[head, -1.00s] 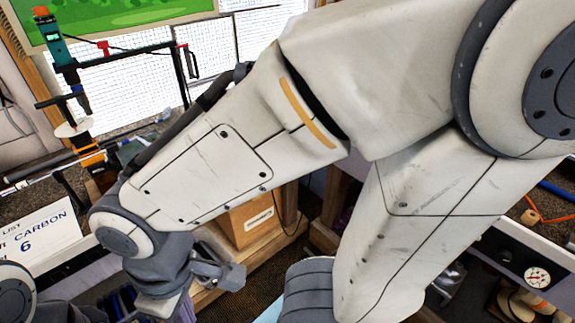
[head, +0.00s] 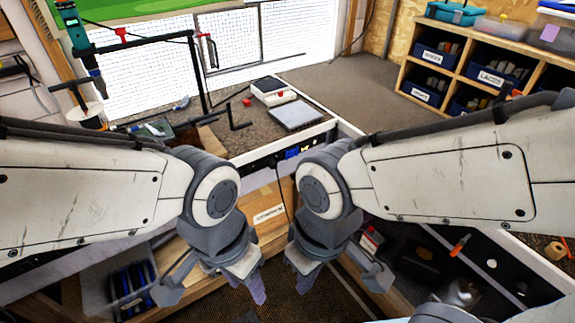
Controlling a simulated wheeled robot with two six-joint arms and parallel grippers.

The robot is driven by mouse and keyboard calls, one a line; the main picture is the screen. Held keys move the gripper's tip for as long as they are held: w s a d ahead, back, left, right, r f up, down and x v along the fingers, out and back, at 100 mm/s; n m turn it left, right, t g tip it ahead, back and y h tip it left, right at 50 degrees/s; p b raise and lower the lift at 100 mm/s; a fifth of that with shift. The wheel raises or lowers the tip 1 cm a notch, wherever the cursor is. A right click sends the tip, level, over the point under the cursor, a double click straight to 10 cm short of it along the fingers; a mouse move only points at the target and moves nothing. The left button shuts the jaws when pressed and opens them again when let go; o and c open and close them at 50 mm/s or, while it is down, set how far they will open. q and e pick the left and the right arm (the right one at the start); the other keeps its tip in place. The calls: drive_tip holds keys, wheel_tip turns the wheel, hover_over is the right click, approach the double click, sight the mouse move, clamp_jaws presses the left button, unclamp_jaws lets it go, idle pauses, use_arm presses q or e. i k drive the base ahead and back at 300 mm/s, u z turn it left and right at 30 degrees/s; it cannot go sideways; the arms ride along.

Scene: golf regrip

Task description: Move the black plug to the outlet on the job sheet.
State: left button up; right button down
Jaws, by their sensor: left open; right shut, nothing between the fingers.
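I cannot make out the black plug for sure. A thin dark cable (head: 282,192) hangs down below the front edge of the workbench. A dark strip with a blue part (head: 297,152) runs along that edge; I cannot tell whether it holds the outlets. The job sheet is not in view. My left gripper (head: 208,283) is open and empty, pointing down in front of the bench.
A labelled cardboard box (head: 268,222) stands behind my grippers. A clear bin (head: 125,284) with blue things is at lower left. A grey device with a red button (head: 272,92) and a flat scale (head: 296,116) sit on the bench. Cubbies (head: 470,58) stand at back right.

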sight(272, 164)
drive_tip(key=u, duration=0.65)
drive_tip(key=i, duration=1.15)
drive_tip(key=z, duration=3.75)
drive_tip(key=k, duration=0.5)
drive_tip(key=u, duration=0.35)
